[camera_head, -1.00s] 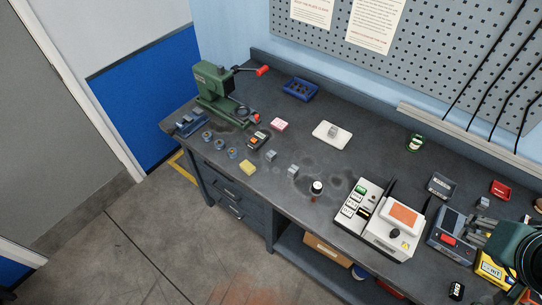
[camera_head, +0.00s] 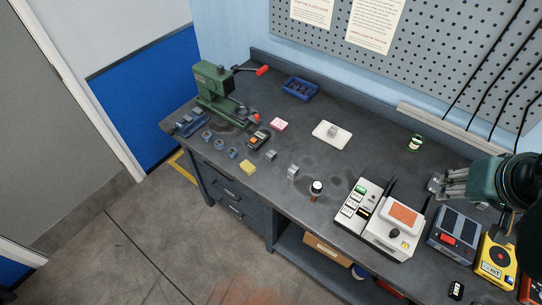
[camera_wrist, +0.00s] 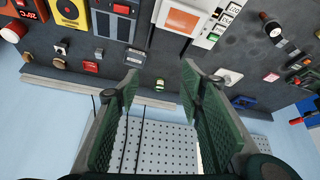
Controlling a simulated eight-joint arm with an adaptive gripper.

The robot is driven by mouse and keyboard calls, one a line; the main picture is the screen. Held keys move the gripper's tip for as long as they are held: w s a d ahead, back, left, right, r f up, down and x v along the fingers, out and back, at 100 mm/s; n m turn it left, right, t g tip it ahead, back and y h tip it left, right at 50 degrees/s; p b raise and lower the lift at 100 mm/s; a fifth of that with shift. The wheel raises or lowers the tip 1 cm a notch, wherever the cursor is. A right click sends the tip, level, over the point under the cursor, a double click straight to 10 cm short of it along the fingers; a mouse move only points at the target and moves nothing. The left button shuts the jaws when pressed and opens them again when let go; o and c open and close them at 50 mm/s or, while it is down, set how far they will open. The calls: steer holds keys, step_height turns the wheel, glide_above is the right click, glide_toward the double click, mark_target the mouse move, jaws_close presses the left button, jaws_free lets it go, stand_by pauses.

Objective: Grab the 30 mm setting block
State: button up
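Small grey metal blocks stand on the bench (camera_head: 340,190): one block (camera_head: 271,156) near the yellow sponge, another block (camera_head: 293,170) to its right, and a third (camera_head: 332,131) on a white pad (camera_head: 319,137). No size marking is legible, so I cannot tell which is the 30 mm block. My gripper (camera_head: 438,187) is over the right part of the bench, pointing left. In the wrist view my gripper (camera_wrist: 160,85) has its two green-padded fingers wide apart with nothing between them. It is away from all three blocks.
A white device with an orange panel (camera_head: 403,215) and a blue-grey box (camera_head: 452,232) stand near my arm. A yellow meter (camera_head: 497,262) is at the right. A green press (camera_head: 212,85) and blue tray (camera_head: 300,88) are at the far left. The bench centre is mostly clear.

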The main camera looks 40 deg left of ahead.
steer(key=w+a+f+n+g, duration=0.2)
steer(key=w+a+n, duration=0.35)
steer(key=a, duration=0.85)
steer(key=n+g+h, duration=0.1)
steer(key=n+g, duration=0.3)
steer(key=n, duration=0.4)
glide_above(271, 154)
step_height(271, 154, down, 22)
steer(key=shift+w+r, duration=0.1)
steer(key=shift+w, duration=0.05)
steer(key=shift+a+f, duration=0.15)
steer(key=shift+f, duration=0.05)
steer(key=shift+f, duration=0.1)
steer(key=shift+f, duration=1.2)
